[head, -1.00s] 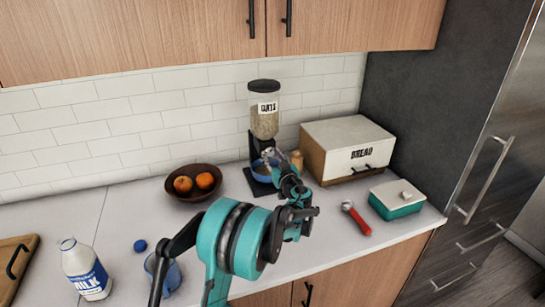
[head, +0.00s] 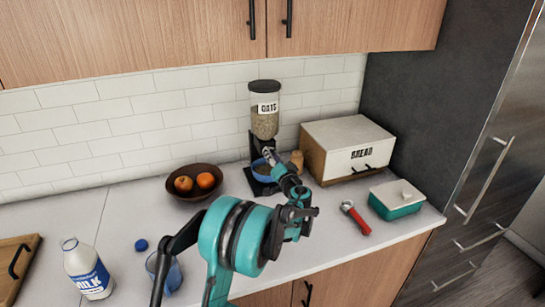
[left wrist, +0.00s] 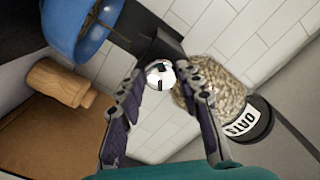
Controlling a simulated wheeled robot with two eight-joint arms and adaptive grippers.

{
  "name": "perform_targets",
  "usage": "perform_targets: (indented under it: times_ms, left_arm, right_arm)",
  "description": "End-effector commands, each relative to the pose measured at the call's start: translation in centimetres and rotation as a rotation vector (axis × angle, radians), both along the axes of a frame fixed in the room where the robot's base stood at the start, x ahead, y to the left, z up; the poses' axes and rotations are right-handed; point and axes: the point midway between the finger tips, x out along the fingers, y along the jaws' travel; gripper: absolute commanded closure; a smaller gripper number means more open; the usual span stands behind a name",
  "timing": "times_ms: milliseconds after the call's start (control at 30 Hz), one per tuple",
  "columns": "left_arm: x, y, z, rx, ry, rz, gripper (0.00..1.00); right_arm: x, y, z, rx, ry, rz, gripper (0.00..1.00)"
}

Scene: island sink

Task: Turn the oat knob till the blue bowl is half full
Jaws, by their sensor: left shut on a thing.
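The oat dispenser (head: 265,121) stands against the back wall, its clear hopper partly filled with oats. Its hopper and OATS label also show in the left wrist view (left wrist: 240,128). The blue bowl (head: 260,176) sits under the dispenser on its base, and part of it shows at the upper left of the wrist view (left wrist: 66,32). Its fill level is unclear. My left gripper (head: 266,153) is at the dispenser's front. In the wrist view its fingers are shut on the round silvery knob (left wrist: 159,73). My right gripper is not in view.
A wooden shaker (head: 297,159) and the bread box (head: 345,148) stand right of the dispenser. A fruit bowl (head: 210,193) is to the left. A red-handled tool (head: 357,220) and a teal butter dish (head: 398,207) lie forward right. A milk bottle (head: 84,268) is front left.

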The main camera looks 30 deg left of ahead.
Motion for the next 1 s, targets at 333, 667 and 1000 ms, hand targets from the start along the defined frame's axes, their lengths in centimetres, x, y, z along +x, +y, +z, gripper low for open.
perform_targets:
  times_ms: [333, 667, 1000]
  left_arm:
    - [0.00, 0.00, -0.01, 0.053, 0.062, 0.000, 0.94]
    - [0.00, -0.02, -0.01, 0.055, 0.066, -0.001, 0.94]
    - [0.00, -0.01, -0.01, 0.055, 0.065, 0.000, 0.44]
  right_arm:
    - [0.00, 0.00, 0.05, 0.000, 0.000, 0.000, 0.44]
    - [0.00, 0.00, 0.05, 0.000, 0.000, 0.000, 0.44]
    - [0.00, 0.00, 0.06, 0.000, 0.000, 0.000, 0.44]
